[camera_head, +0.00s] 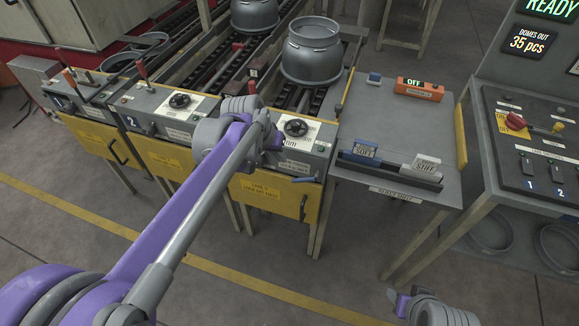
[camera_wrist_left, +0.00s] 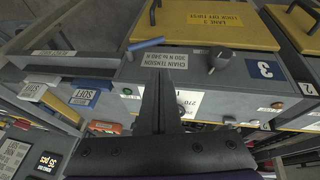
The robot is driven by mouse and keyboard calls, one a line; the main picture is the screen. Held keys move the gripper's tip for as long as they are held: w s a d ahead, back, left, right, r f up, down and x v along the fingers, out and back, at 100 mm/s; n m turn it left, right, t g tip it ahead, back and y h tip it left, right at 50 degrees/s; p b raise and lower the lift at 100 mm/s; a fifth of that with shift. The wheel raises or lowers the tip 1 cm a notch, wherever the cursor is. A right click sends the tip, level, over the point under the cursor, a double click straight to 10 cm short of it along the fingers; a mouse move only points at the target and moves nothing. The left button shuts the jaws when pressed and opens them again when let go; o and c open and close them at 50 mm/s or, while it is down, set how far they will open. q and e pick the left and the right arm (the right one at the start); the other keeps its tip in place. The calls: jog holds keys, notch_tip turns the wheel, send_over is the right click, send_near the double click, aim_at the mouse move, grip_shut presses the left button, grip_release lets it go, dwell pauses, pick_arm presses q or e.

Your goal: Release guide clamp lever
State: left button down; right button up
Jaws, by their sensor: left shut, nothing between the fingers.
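My left gripper (camera_head: 277,142) is at the lane 3 control box (camera_head: 320,150), just below and left of its black handwheel (camera_head: 296,128). A red lever (camera_head: 252,86) stands behind my wrist. No readable label shows which one is the guide clamp lever. My right gripper (camera_head: 400,300) is partly seen at the bottom edge.
A black knob (camera_wrist_left: 220,58) sits on the box front. Lane 2's box (camera_head: 160,108) is on the left. A grey side table (camera_head: 385,120) with label blocks and an orange "OFF" box (camera_head: 419,89) is on the right. A metal pot (camera_head: 311,55) stands on the conveyor behind.

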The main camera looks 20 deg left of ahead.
pick_arm(q)
jog(key=b, duration=0.1)
send_over(298, 181)
jog(key=a, duration=0.1)
notch_tip(298, 181, down, 11)
jog(key=shift+s+d+f, duration=0.2)
jog(key=shift+s+f, duration=0.1)
jog(key=shift+f, duration=0.2)
jog(key=shift+a+f+h+b, duration=0.1)
jog(key=shift+f+h+b, duration=0.4)
jog(key=shift+h+b, duration=0.3)
jog(key=shift+f+n+h+b, duration=0.4)
jog(key=shift+f+h+b, duration=0.45)
jog(key=shift+h, duration=0.25)
jog(key=f+h+b, duration=0.1)
jog(key=h+b, duration=0.1)
jog(key=d+f+n+h+b, duration=0.1)
jog(key=h+b, duration=0.1)
jog(key=h, duration=0.1)
jog(key=shift+f, duration=0.2)
jog(key=shift+d, duration=0.15)
jog(key=shift+d+f+b, duration=0.35)
jog(key=shift+d+b, duration=0.05)
jog(key=shift+b, duration=0.1)
jog(key=shift+d+f, duration=0.1)
